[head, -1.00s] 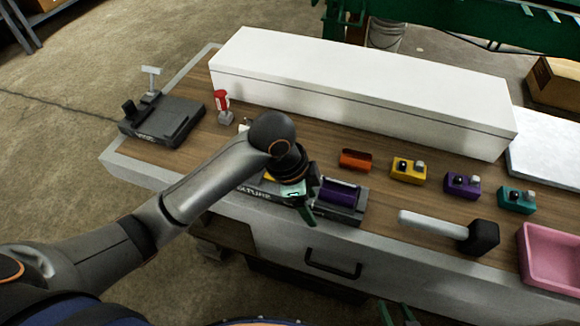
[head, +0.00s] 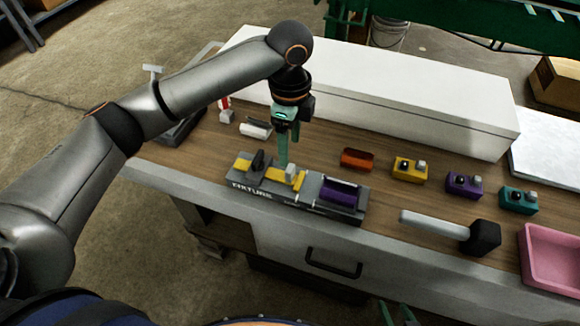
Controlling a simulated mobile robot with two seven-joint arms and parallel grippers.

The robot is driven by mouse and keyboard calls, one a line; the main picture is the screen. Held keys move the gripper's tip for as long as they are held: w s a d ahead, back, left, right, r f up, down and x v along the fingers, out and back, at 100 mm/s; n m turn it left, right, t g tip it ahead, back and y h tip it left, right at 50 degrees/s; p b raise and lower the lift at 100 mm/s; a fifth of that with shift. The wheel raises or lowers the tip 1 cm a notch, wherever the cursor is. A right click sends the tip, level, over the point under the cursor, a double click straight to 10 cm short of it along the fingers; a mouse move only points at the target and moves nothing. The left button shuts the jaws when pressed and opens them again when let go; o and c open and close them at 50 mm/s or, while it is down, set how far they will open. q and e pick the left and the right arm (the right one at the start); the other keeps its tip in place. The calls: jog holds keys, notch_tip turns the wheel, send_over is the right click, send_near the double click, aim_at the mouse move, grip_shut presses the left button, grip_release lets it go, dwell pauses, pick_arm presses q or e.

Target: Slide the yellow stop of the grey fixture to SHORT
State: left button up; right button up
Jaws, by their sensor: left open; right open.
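The grey fixture (head: 262,192) lies along the bench's front edge, with FIXTURE lettered on its front. Yellow shows on both sides of its upright black part: a left piece (head: 242,165) and a right piece with a pale block, which looks like the yellow stop (head: 290,180). A purple cylinder (head: 338,193) lies in its right end. No SHORT marking is legible. My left gripper (head: 284,162) points down just behind and above the yellow stop, open and empty; contact cannot be told. My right gripper (head: 396,313) shows only green fingertips at the bottom edge, open.
A long white box (head: 370,100) stands behind. Orange (head: 356,159), yellow (head: 410,170), purple (head: 463,186) and teal (head: 518,200) blocks line the bench to the right. A black-headed mallet (head: 480,237) and pink tray (head: 550,262) lie front right. A white-topped piece (head: 256,127) lies behind the fixture.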

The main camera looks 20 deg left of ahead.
aim_at(290, 168)
pick_arm(q)
notch_tip(290, 168, down, 9)
jog(key=shift+r, duration=0.2)
grip_shut()
dwell(0.7)
dwell(0.8)
